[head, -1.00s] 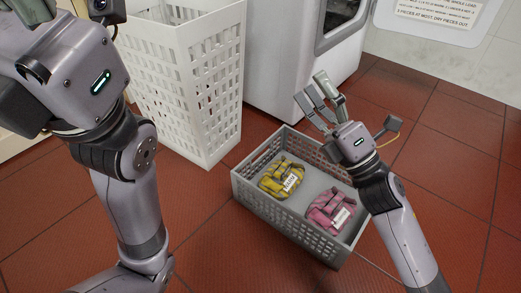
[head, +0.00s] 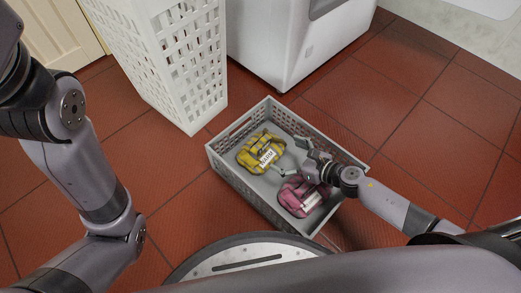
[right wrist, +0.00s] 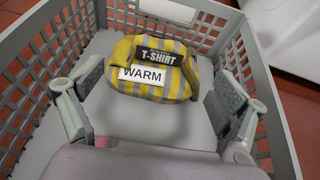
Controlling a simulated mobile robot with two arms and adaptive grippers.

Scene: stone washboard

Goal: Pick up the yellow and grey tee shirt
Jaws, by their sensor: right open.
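The yellow and grey tee shirt (head: 261,151) is a folded, striped bundle lying in the grey crate (head: 226,172), toward its far left end. In the right wrist view the shirt (right wrist: 186,88) carries labels reading "T-SHIRT" and "WARM". My right gripper (head: 287,155) reaches down into the crate beside the shirt. In the right wrist view the open fingers (right wrist: 152,105) stand to the left and right, with the shirt ahead between them and nothing gripped. Of my left arm only links show at the left; its gripper is out of view.
A pink bundle (head: 301,197) with a white label lies in the same crate, near my right wrist. A tall white laundry basket (head: 165,60) stands behind left. A white machine (head: 290,50) stands behind. Red tiled floor is clear at right.

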